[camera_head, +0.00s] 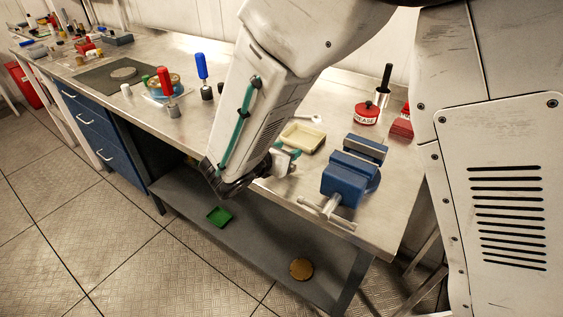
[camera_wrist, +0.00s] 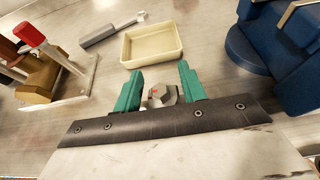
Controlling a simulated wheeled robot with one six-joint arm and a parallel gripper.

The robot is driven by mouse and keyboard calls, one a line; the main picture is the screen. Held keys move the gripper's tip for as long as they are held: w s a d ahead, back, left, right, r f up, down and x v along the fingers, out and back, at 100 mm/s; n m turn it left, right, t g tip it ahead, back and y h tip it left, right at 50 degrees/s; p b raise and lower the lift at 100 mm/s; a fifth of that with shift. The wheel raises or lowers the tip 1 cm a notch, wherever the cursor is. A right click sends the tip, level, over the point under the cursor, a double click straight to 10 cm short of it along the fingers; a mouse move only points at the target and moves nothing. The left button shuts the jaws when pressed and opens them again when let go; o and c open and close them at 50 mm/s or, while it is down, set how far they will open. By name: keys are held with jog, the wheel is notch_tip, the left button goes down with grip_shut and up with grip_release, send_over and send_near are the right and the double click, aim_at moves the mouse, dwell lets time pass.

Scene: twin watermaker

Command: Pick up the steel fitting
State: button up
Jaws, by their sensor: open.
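A grey, nut-like steel fitting (camera_wrist: 161,95) with a small red mark lies on the steel bench top in the wrist view. My gripper (camera_wrist: 160,70) has two teal fingers, one on each side of the fitting, and they stand apart. The lower part of the fitting is hidden by the dark edge of my gripper. In the head view my gripper (camera_head: 287,158) is low over the front of the bench, left of the blue vise, and my arm largely hides the fitting there.
The blue vise (camera_head: 345,180) stands close on the right. A red-handled part (camera_wrist: 30,34) is at left. A grease tin (camera_head: 367,115) stands farther back.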

jog(key=shift+w+d+f, duration=0.1)
jog(key=shift+w+d, duration=0.05)
jog(key=shift+w, duration=0.05)
grip_shut()
